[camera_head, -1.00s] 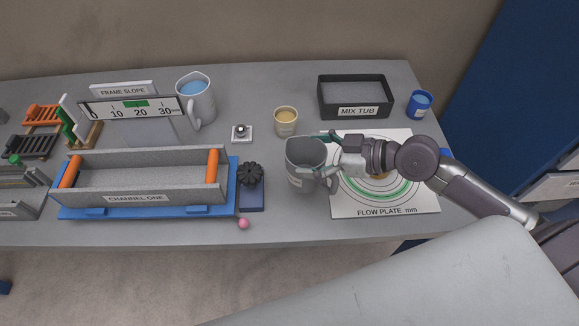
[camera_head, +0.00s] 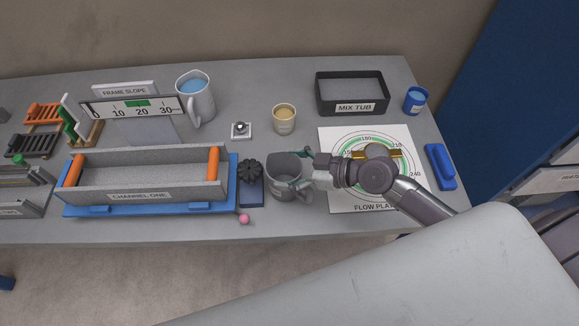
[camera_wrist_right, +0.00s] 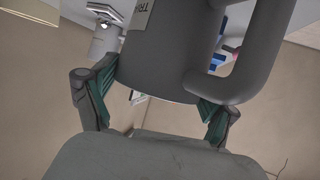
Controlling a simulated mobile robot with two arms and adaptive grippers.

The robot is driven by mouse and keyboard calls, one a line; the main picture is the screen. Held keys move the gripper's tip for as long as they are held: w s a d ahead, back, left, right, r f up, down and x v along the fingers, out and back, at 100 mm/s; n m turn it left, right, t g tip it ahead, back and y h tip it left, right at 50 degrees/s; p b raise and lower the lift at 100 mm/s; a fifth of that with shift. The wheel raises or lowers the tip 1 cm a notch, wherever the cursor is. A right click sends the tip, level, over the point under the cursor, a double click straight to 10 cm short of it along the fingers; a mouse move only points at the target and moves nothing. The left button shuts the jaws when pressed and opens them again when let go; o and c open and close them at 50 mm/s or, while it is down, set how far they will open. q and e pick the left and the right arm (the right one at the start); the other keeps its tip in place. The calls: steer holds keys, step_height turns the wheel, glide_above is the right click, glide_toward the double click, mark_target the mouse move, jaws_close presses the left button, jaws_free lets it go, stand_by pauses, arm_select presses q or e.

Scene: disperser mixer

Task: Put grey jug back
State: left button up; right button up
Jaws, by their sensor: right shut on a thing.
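The grey jug (camera_head: 285,188) is at the front middle of the table in the head view, right of the blue channel stand and left of the flow plate. My right gripper (camera_head: 300,172) is shut on the jug from its right side. In the right wrist view the jug (camera_wrist_right: 165,60) fills the middle, with its handle to the right and part of a label showing. The teal fingers of the right gripper (camera_wrist_right: 160,95) lie on either side of it. I cannot tell whether the jug's base touches the table. My left gripper is not in view.
The flow plate (camera_head: 337,200) lies under my right arm. A beige cup (camera_head: 284,121), the black mix tub (camera_head: 352,108) and a blue cup (camera_head: 415,100) stand behind. A black knob (camera_head: 250,171) is close left of the jug. A pink ball (camera_head: 244,218) lies near the front edge.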

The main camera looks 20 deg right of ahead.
steer(key=o, duration=1)
steer(key=shift+f, duration=0.1)
steer(key=shift+o, duration=1)
steer(key=shift+d+r, duration=0.1)
steer(key=shift+r, duration=0.1)
steer(key=b+v, duration=0.3)
steer(key=v, duration=0.9)
steer(key=shift+b, duration=0.35)
